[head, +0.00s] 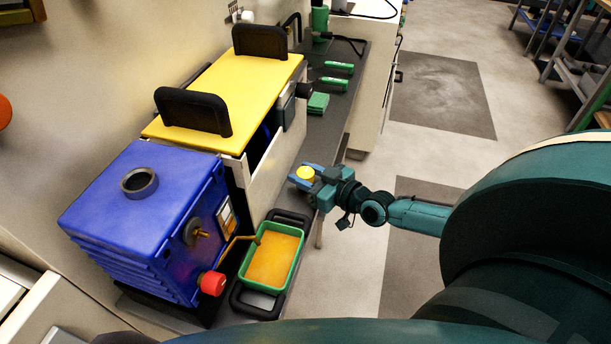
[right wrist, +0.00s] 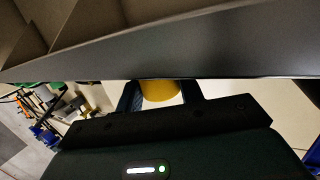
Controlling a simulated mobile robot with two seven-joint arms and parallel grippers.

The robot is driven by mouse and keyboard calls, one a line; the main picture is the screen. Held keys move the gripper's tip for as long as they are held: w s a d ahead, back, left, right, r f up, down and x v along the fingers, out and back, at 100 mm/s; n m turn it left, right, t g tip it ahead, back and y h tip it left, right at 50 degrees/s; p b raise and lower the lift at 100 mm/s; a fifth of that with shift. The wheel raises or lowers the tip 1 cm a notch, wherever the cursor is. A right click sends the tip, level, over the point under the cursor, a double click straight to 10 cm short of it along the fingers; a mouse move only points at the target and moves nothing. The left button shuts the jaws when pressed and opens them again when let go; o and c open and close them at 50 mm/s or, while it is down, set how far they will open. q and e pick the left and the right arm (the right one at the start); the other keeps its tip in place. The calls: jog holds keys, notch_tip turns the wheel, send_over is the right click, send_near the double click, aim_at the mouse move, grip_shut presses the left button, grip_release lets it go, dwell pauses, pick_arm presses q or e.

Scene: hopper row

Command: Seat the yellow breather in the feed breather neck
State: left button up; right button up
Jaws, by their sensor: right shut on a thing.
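The yellow breather (head: 305,173) is between the fingers of my right gripper (head: 300,178), which is shut on it. In the right wrist view the yellow breather (right wrist: 160,90) shows between the two dark fingers, its far part hidden behind a grey edge. A round dark neck (head: 139,182) stands open on top of the blue hopper box (head: 120,205) at the left; I take it as the feed breather neck. My right gripper is well to the right of the neck, beside the bench edge. My left gripper is not in view.
A green tray with orange contents (head: 247,285) stands in front of the blue box. A red knob (head: 212,283) sticks out nearby. A yellow-topped unit with black handles (head: 230,88) stands behind. Green items (head: 334,84) lie on the grey bench (head: 352,90).

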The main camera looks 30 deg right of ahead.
jog(key=c, duration=0.4)
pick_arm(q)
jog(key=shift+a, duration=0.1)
pick_arm(e)
jog(key=shift+o, duration=0.2)
jog(key=shift+r, duration=0.1)
jog(key=shift+r+p, duration=0.35)
jog(key=shift+r, duration=0.25)
notch_tip(320, 180, up, 14)
jog(key=p, duration=0.6)
jog(key=shift+r, duration=0.1)
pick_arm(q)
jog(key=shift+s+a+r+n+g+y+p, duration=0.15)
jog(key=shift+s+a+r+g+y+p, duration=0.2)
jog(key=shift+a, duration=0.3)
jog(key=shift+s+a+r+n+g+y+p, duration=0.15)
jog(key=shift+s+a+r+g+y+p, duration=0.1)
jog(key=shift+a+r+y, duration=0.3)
pick_arm(e)
notch_tip(320, 180, up, 12)
jog(key=shift+r, duration=0.25)
